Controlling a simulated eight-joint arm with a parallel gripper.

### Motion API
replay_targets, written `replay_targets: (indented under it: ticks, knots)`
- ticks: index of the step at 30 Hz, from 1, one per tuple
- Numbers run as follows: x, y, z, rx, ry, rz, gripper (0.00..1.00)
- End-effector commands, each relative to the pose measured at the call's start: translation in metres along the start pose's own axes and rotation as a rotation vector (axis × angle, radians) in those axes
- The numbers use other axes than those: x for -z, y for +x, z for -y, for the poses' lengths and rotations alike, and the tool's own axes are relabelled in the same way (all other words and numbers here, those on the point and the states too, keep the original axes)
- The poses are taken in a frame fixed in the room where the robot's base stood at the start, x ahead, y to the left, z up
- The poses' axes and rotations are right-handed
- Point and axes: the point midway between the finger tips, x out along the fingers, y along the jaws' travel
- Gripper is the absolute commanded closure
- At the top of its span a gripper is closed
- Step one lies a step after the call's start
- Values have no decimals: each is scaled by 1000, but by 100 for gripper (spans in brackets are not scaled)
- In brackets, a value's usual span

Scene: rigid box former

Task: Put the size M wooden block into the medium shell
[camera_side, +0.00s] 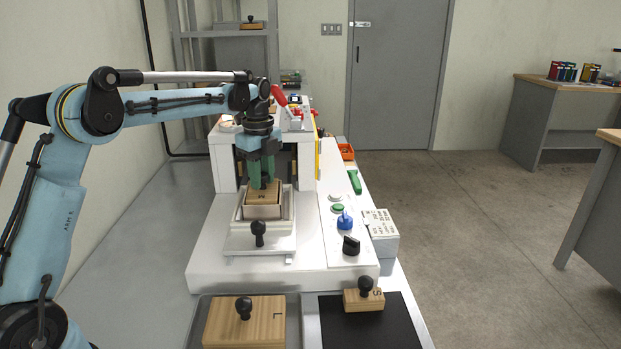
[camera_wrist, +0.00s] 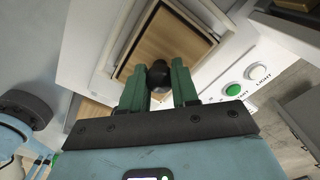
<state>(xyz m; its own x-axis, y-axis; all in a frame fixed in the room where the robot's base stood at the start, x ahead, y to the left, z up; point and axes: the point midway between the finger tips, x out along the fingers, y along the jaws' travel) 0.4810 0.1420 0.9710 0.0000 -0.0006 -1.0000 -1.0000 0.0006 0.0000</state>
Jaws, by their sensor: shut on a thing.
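The size M wooden block (camera_side: 262,198) sits in the mouth of the medium shell (camera_side: 262,212), a pale open box on the machine's white sliding tray (camera_side: 261,243). In the wrist view, the block's wood face (camera_wrist: 167,47) lies within the shell's rim. My gripper (camera_side: 263,184) points down over the block and is shut on its black knob (camera_wrist: 158,76), which shows between the green fingers. How deep the block sits is hard to tell.
The L block (camera_side: 245,322) and the S block (camera_side: 364,299) rest on mats in front of the machine. A black-knobbed handle (camera_side: 258,232) stands at the tray's front. Buttons (camera_side: 337,209) and a black selector knob (camera_side: 351,246) are to the right.

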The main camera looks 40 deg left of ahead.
Motion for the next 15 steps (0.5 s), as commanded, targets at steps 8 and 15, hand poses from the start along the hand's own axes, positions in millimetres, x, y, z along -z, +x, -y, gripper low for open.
replay_targets:
  ticks: [8, 15]
  knots:
    - [0, 11, 0, 0, 0, 0, 100]
    - [0, 14, 0, 0, 0, 0, 100]
